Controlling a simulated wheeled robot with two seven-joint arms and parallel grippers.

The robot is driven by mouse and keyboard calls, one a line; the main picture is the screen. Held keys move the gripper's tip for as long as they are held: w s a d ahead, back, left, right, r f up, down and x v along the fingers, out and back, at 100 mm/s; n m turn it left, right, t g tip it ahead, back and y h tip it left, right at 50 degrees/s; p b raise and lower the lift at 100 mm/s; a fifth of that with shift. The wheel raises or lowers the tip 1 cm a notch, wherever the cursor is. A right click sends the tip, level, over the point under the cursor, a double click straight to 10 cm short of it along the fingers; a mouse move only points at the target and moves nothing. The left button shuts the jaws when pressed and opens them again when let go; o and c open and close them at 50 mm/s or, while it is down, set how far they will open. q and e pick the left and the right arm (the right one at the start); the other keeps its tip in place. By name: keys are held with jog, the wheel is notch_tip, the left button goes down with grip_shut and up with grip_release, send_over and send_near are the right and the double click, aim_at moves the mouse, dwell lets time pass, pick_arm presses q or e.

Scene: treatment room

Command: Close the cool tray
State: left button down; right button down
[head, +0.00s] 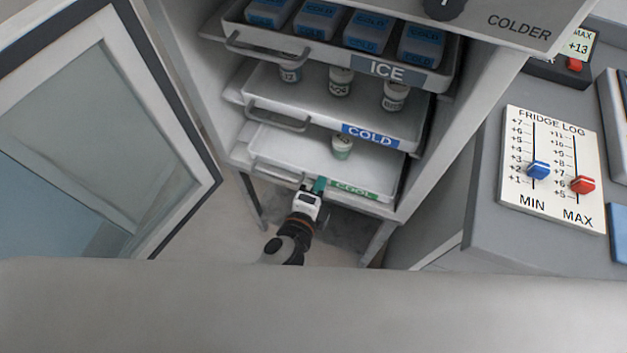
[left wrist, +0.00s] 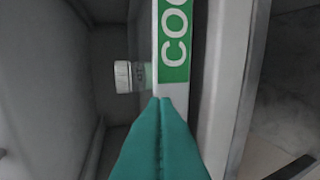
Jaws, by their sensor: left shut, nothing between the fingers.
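The cool tray (head: 265,146) is the lowest tray in the open fridge, with a green COOL label on its front and one small white vial (head: 342,146) in it. My left gripper (head: 320,185) is shut and empty, its teal fingertips at the tray's front beside the label. In the left wrist view the shut fingers (left wrist: 161,105) point at the tray's white front edge (left wrist: 170,90), below the green label; I cannot tell if they touch. The vial (left wrist: 123,77) shows behind that front. My right gripper is not in view.
The cold tray (head: 262,82) with several vials and the ice tray (head: 250,35) with blue packs sit above. The fridge door (head: 208,185) stands open at left. A grey counter (head: 515,235) with the fridge log panel (head: 552,185) is at right.

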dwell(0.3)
pick_arm(q)
jog(key=w, duration=0.2)
jog(key=w+d, duration=0.1)
jog(key=w, duration=0.1)
jog(key=shift+d+r+p, duration=0.15)
jog(key=shift+d+p, duration=0.05)
jog(key=shift+p, duration=0.2)
jog(key=shift+r, duration=0.1)
jog(key=shift+a, duration=0.1)
